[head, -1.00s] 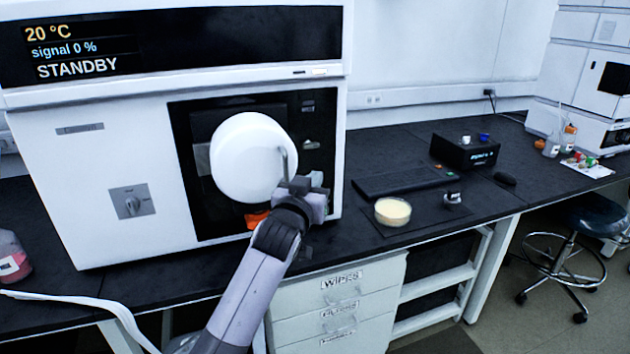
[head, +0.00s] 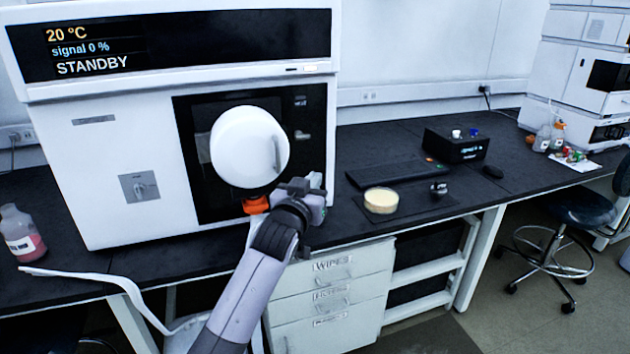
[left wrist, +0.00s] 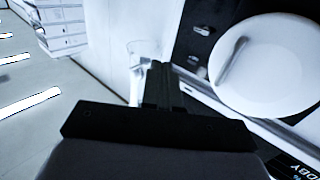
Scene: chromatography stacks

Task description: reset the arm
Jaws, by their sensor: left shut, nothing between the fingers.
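My left gripper (head: 300,185) is shut and empty. In the head view it is just right of and below the round white cover (head: 248,147) on the front of the white instrument (head: 120,150). The cover has a small bar handle on its right side. In the left wrist view my shut fingers (left wrist: 158,82) show in the middle, with the white cover (left wrist: 265,65) to their right, apart from them. An orange part (head: 256,205) shows just below the cover. My right gripper is not in view.
A bottle with pink liquid (head: 22,233) stands at the left. Drawers (head: 332,293) are below the bench, and a stool (head: 575,209) stands at the right.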

